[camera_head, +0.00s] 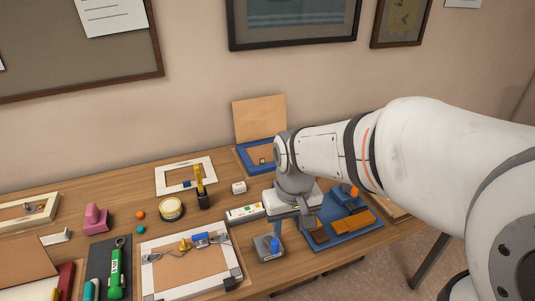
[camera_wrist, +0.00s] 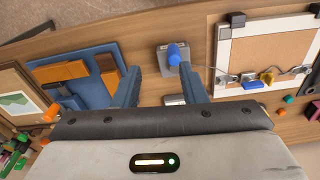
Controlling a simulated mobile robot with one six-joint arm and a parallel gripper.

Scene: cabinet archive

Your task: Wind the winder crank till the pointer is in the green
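A small grey box with an upright blue knob (camera_head: 275,246) stands near the table's front edge; it looks like the winder crank. The wrist view shows its blue knob (camera_wrist: 178,55) just beyond and between my fingertips. My gripper (camera_head: 290,227) points down over the table, behind and slightly right of the knob. In the wrist view my gripper (camera_wrist: 160,70) is open, with nothing between its fingers. No pointer can be made out. A white strip with green and red marks (camera_head: 245,212) lies behind the box; I cannot tell whether it is the gauge.
A white-framed board with clips and a wire (camera_head: 185,268) lies left of the box. A blue tray (camera_head: 345,232) with brown blocks stands close on the right. A yellow tool in a dark holder (camera_head: 202,200) and a round tin (camera_head: 171,209) stand farther back.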

